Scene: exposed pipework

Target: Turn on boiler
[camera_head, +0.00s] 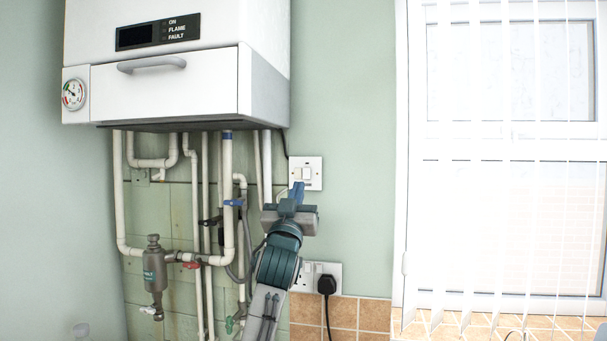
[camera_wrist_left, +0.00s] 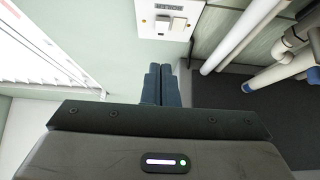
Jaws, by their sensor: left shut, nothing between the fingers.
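The white boiler (camera_head: 180,60) hangs on the green wall, with a dark display panel (camera_head: 158,33) labelled ON, FLAME and FAULT; no lit lamp can be made out. A white switch plate (camera_head: 305,173) is on the wall below and right of the boiler. It also shows at the top of the left wrist view (camera_wrist_left: 170,18), with a rocker and a smaller part beside it. My left gripper (camera_head: 297,190) is shut and empty, its blue fingertips just below the switch in the head view. Whether they touch the plate cannot be told. My right gripper is not in view.
White pipes (camera_head: 228,180) run down below the boiler, left of my arm. A double socket (camera_head: 315,276) with a black plug (camera_head: 326,286) is lower on the wall. A window with vertical blinds (camera_head: 505,160) is at right.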

